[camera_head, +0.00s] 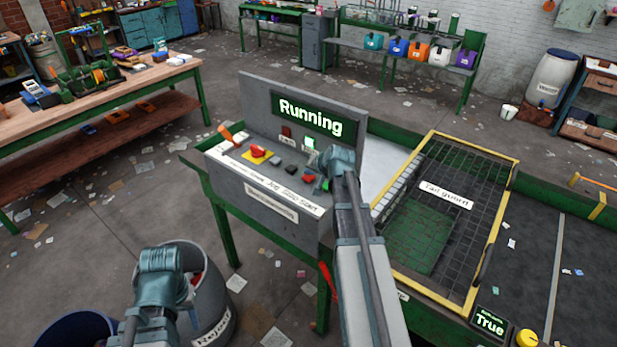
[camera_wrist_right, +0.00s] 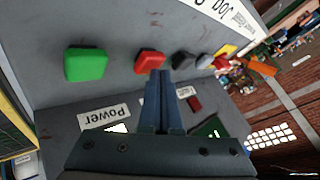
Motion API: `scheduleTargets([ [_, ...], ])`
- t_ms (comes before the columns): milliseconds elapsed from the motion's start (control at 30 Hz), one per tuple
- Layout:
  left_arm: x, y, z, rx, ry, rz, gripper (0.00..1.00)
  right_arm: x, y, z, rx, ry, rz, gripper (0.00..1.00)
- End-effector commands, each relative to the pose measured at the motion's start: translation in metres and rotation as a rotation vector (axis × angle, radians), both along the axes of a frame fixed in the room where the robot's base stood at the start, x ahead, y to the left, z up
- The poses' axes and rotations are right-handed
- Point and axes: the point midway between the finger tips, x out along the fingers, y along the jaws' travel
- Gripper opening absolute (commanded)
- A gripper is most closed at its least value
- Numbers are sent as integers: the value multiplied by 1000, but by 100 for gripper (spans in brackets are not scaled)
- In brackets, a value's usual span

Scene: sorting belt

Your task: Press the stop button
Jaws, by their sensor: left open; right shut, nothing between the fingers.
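The red stop button (camera_head: 309,178) is on the sloped grey control panel (camera_head: 225,165), between a dark button and the green start button (camera_wrist_right: 87,64). It also shows in the right wrist view (camera_wrist_right: 149,61). My right gripper (camera_wrist_right: 160,76) is shut and empty. Its fingertips overlap the red button's lower edge in the wrist view; whether they touch it I cannot tell. In the head view my right gripper (camera_head: 322,182) hangs over the panel's right end. The display (camera_head: 310,115) reads "Running". My left gripper (camera_head: 163,262) is open, low at the left by the reject barrel; its fingers are largely hidden.
A red mushroom button (camera_head: 258,151) on yellow and an orange lever (camera_head: 228,135) are further left on the panel. The tail guard mesh (camera_head: 440,205) and belt lie right of it. The reject barrel (camera_head: 212,300) stands in front. Floor at left is open, with scattered paper.

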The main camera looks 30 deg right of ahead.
Motion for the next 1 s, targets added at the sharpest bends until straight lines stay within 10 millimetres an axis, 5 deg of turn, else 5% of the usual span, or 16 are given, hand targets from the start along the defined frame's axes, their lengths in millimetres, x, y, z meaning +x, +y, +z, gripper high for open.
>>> scheduleTargets([
  [1000,0,0,-3,0,0,0,50,0,0,-3,1,1,1,0],
])
